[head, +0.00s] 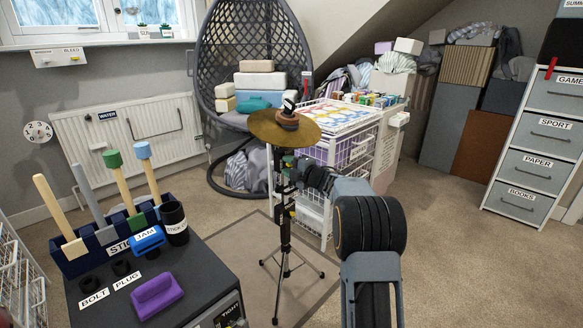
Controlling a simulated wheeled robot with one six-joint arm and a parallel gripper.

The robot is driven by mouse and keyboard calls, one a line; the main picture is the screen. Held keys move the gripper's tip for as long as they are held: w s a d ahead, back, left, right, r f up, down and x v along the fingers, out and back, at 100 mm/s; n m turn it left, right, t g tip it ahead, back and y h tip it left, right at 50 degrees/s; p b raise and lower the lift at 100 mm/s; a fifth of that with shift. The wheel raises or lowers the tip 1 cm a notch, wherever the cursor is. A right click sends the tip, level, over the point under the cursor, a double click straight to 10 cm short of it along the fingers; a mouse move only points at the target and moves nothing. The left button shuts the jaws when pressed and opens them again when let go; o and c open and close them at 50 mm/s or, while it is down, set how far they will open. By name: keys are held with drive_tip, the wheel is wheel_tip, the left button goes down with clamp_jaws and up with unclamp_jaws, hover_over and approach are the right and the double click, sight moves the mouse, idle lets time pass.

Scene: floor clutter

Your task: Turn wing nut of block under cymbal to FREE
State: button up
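The gold cymbal (259,129) sits tilted on top of a black stand (285,225) in the middle of the head view. A brown round piece (287,119) and a black-and-white piece (289,103) are above its centre. The block under the cymbal is small and dark, partly hidden by my gripper (287,169). My arm reaches in from the lower right, and the gripper is at the stand just below the cymbal. I cannot make out the wing nut or its FREE marking. The fingers are too small and dark to show whether they are open or touching anything.
A dark cabinet (205,287) with mallets, a blue JAM piece (148,240) and a purple block (157,295) stands front left. A white wire drawer cart (345,152) is close behind the stand. A hanging chair (215,60) stands behind. Carpet at right is clear.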

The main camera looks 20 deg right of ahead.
drive_tip(key=p+v, duration=0.3)
drive_tip(key=v, duration=1.1)
drive_tip(key=shift+p, duration=0.4)
drive_tip(key=shift+w+r, duration=0.1)
drive_tip(key=s+a+r+m+g+h+p, duration=0.1)
drive_tip(key=s+a+r+m+h+p, duration=0.1)
drive_tip(key=r+m+h+p, duration=0.6)
drive_tip(key=s+a+r+m+g+h+p, duration=0.15)
drive_tip(key=r+m+p, duration=0.25)
drive_tip(key=r+p, duration=0.9)
drive_tip(key=s+a+r+m+g+p, duration=0.3)
drive_tip(key=s+a+r+p, duration=0.1)
drive_tip(key=s, duration=0.4)
drive_tip(key=s+a+r+m+g+y+p, duration=0.1)
drive_tip(key=s+a+r+m+g+p, duration=0.2)
drive_tip(key=s+p, duration=0.4)
drive_tip(key=s+a+r+m+g+y+p, duration=0.1)
drive_tip(key=s+a+r+m+g+p, duration=0.2)
drive_tip(key=s+a+p, duration=0.3)
drive_tip(key=s+a+r+g, duration=0.1)
drive_tip(key=s, duration=0.2)
drive_tip(key=shift+a+r+m, duration=0.3)
